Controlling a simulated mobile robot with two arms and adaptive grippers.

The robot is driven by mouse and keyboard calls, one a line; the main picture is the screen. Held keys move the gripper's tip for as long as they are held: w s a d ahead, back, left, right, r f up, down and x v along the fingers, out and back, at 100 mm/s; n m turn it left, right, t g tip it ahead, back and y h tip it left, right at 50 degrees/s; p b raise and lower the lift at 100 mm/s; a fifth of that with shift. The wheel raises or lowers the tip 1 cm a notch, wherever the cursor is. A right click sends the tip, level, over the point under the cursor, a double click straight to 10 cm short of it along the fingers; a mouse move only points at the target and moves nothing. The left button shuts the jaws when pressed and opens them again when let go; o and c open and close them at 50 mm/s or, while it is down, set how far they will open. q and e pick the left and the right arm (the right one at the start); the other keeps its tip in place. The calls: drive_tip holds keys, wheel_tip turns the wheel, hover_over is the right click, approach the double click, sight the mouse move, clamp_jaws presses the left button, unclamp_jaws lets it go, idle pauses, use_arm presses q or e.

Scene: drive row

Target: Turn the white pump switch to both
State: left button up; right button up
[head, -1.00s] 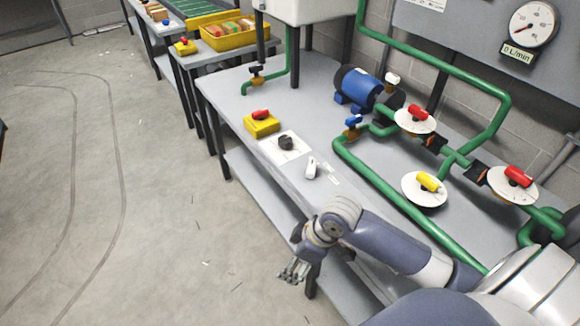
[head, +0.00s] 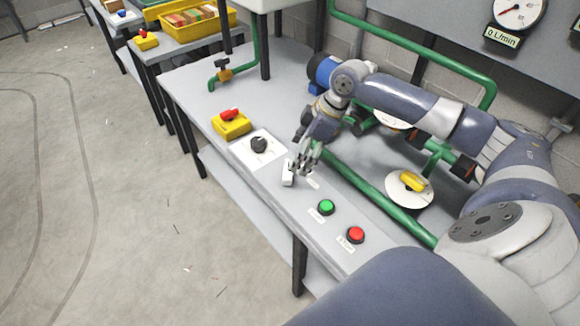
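The white pump switch (head: 288,173) is a small white lever on the grey bench top, near the front edge. My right gripper (head: 302,162) is at the switch, with its fingers pointing down beside its right side and far end. I cannot tell whether the fingers touch the switch or how far apart they are. Small labels by the switch are partly hidden by the fingers and too small to read. My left gripper is out of view.
Left of the switch are a black knob on a white plate (head: 243,150) and a red switch on a yellow box (head: 231,124). To its right are a green button (head: 326,207) and a red button (head: 356,235). Green pipe (head: 375,196) and a yellow-handled valve (head: 412,182) lie behind.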

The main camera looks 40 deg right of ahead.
sight(288, 176)
drive_tip(key=x, duration=0.5)
drive_tip(key=shift+f, duration=0.2)
drive_tip(key=shift+x, duration=1.1)
drive_tip(key=shift+w+f, duration=0.1)
drive_tip(key=shift+f, duration=0.05)
drive_tip(key=shift+c, duration=0.8)
drive_tip(key=c, duration=0.9)
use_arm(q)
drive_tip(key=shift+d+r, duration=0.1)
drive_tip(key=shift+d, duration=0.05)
